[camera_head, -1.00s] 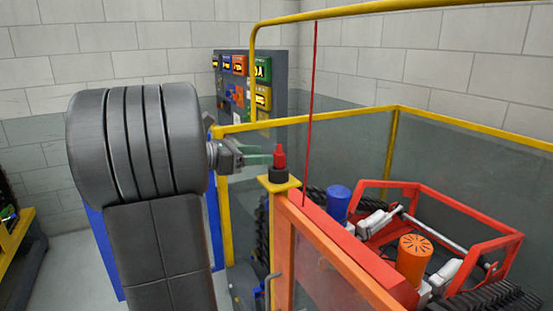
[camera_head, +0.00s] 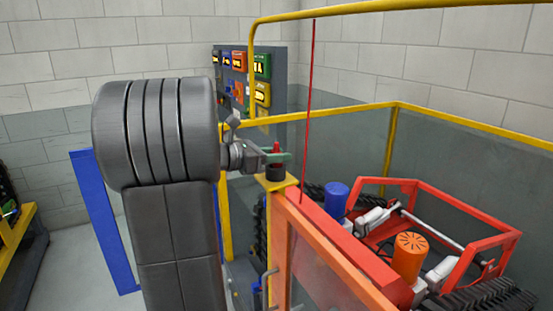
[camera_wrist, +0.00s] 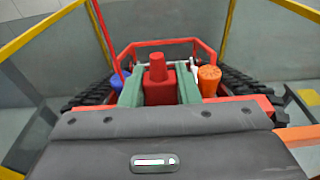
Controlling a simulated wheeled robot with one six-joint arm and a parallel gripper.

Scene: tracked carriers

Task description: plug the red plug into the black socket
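The red plug (camera_head: 276,147) is upright at the top of the yellow-capped post, directly above the black socket (camera_head: 276,171). I cannot tell if it is seated in the socket or only resting there. My gripper (camera_head: 279,157) reaches in from the left at the plug's height. In the wrist view the red plug (camera_wrist: 157,72) stands between the two green fingers of my gripper (camera_wrist: 160,85), one on each side. The socket is hidden in the wrist view.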

